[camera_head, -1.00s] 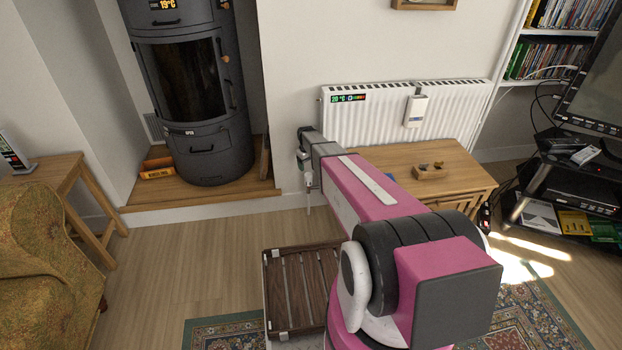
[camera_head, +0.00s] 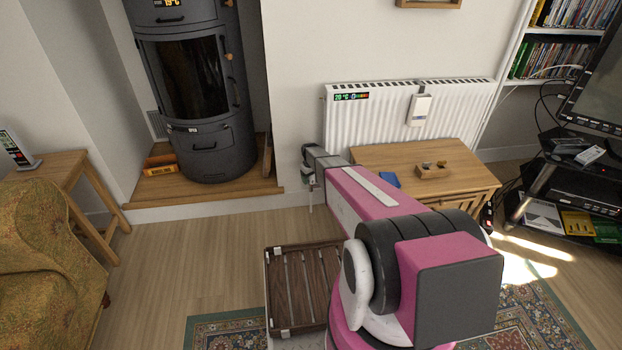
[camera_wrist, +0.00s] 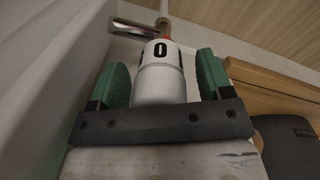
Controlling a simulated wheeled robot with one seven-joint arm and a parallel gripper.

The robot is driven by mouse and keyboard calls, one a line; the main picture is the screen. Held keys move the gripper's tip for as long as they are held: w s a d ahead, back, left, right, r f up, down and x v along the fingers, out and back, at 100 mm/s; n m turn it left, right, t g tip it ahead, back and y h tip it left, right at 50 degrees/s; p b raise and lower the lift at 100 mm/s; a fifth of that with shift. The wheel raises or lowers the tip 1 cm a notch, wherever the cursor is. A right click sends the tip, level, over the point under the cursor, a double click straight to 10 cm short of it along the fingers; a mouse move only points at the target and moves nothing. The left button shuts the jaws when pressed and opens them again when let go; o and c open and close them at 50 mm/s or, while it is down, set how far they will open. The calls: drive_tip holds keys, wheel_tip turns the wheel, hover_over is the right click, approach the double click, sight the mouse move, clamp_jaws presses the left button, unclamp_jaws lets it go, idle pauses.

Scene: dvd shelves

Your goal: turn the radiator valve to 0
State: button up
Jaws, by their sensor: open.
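The radiator valve (camera_wrist: 160,78) is a white cylinder with a black "0" facing the camera in the wrist view. A metal fitting with a touch of orange-red and a thin white pipe are beyond it. My gripper (camera_wrist: 162,62) is open, with one green finger on each side of the valve head. A gap shows on the left; I cannot tell whether the right finger touches. In the head view my gripper (camera_head: 309,165) is low at the left end of the white radiator (camera_head: 370,120), and it largely hides the valve there.
A wooden chest (camera_head: 440,158) stands close right of my arm, with a small wooden holder (camera_head: 433,171) and a blue item (camera_head: 389,180) on top. The stove (camera_head: 200,110) is on the left. Bare floor (camera_head: 230,240) lies between.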

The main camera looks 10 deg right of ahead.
drive_tip(key=c, duration=0.9)
drive_tip(key=shift+m, duration=1.9)
drive_tip(key=shift+c, duration=0.2)
drive_tip(key=o, duration=0.9)
drive_tip(key=shift+o, duration=0.2)
drive_tip(key=shift+r, duration=0.1)
drive_tip(key=r, duration=1)
drive_tip(key=shift+a+r, duration=0.2)
drive_tip(key=shift+r, duration=0.2)
